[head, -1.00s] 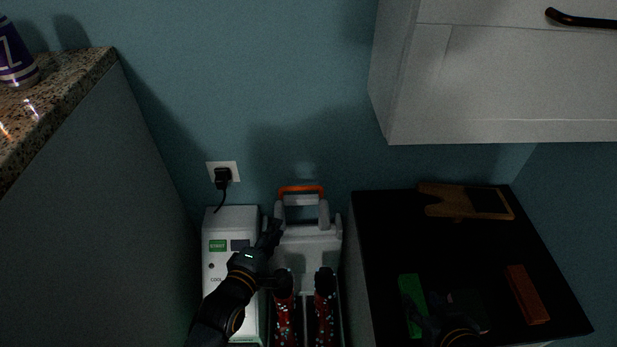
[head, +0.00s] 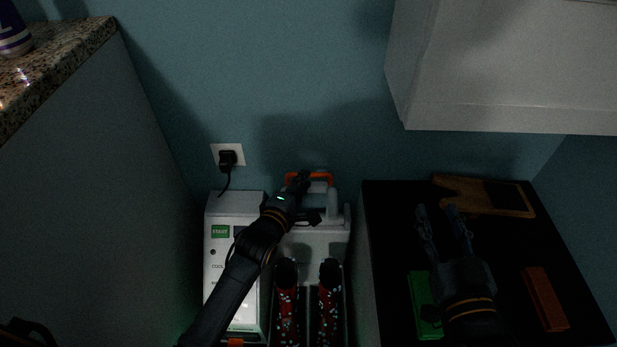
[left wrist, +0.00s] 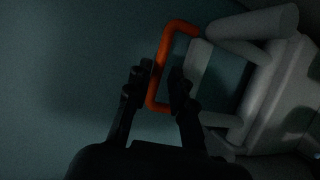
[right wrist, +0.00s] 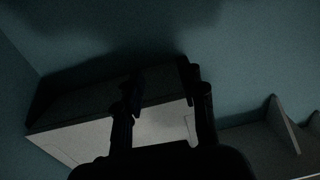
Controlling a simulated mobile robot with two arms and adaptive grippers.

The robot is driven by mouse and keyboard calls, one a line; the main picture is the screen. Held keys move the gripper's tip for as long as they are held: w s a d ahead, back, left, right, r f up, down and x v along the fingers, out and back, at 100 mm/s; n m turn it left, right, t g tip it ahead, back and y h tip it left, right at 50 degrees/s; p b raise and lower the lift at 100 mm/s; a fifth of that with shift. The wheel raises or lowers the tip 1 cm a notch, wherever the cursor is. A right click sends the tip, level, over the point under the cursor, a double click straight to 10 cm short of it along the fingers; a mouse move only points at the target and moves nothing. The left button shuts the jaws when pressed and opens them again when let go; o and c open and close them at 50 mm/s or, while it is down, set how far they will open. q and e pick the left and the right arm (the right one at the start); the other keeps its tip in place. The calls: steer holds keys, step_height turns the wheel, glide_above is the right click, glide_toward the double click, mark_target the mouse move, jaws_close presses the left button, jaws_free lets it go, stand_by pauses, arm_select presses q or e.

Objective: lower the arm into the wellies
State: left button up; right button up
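The wellies are a pair of dark red boots with pale dots, a left one (head: 287,305) and a right one (head: 328,300), standing upright side by side low in the head view. Their tops are dark openings. My left gripper (head: 301,181) is beyond and above them, in front of the orange handle (head: 322,178) of a grey appliance. In the left wrist view its fingers (left wrist: 160,78) are apart, with the orange handle (left wrist: 158,95) showing between them; contact cannot be told. My right gripper (head: 439,212) is open and empty above the black top; its spread fingers show in the right wrist view (right wrist: 163,85).
A white box (head: 218,270) with a green label stands left of the boots. The black counter (head: 390,230) at right bears a wooden board (head: 455,191), a green block (head: 424,305) and an orange-brown block (head: 545,300). A white cabinet (head: 500,115) overhangs at upper right.

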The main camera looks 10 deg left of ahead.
arm_select(q)
steer(key=shift+b+x, duration=0.5)
steer(key=shift+x, duration=1.45)
arm_select(e)
steer(key=shift+s+a+r+t+y, duration=0.25)
steer(key=shift+r+t, duration=0.65)
steer(key=shift+r, duration=0.55)
steer(key=shift+a+r+t+y, duration=0.1)
steer(key=shift+r+t+y, duration=0.25)
steer(key=shift+r+t, duration=0.85)
steer(key=shift+r+g, duration=0.25)
steer(key=shift+g, duration=0.05)
arm_select(q)
jaws_close()
